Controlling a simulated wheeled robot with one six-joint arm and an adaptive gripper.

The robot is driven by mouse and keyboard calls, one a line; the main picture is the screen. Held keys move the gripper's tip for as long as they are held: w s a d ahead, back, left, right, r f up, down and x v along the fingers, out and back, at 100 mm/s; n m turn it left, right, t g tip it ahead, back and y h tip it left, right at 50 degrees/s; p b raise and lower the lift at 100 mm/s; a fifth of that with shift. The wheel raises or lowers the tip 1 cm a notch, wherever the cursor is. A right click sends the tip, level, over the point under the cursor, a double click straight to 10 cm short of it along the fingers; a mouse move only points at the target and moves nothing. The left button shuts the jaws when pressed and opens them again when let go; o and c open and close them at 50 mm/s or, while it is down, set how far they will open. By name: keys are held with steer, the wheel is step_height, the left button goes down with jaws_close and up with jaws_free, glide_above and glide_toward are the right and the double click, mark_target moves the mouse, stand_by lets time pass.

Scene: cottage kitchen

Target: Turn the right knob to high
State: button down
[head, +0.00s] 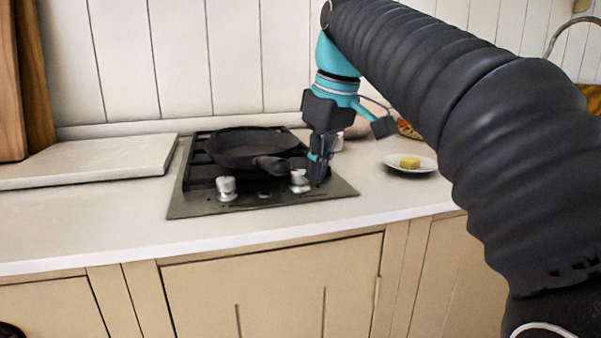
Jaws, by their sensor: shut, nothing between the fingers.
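The right knob (299,181) is a pale, upright knob on the front strip of the dark cooktop (210,206). The left knob (226,187) stands at the front left of the same strip. My gripper (316,181) points down just to the right of the right knob, very close to it; I cannot tell whether they touch. Its fingers are shut and hold nothing. The gripper overlaps the knob's right side in this view. The knob's setting marks are too small to read.
A black pan (245,147) sits on the cooktop, its handle reaching toward the right knob. A white plate (424,164) with a yellow piece (409,162) lies to the right. A pale board (100,163) lies at the left. The front counter (90,233) is clear.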

steer(key=shift+w+d+p, duration=0.25)
steer(key=shift+w+p, duration=0.2)
steer(key=shift+p, duration=0.25)
steer(key=shift+s+d, duration=0.1)
steer(key=shift+d, duration=0.05)
stand_by(0.5)
steer(key=shift+s+d, duration=0.1)
steer(key=shift+d, duration=0.1)
steer(key=shift+r, duration=3)
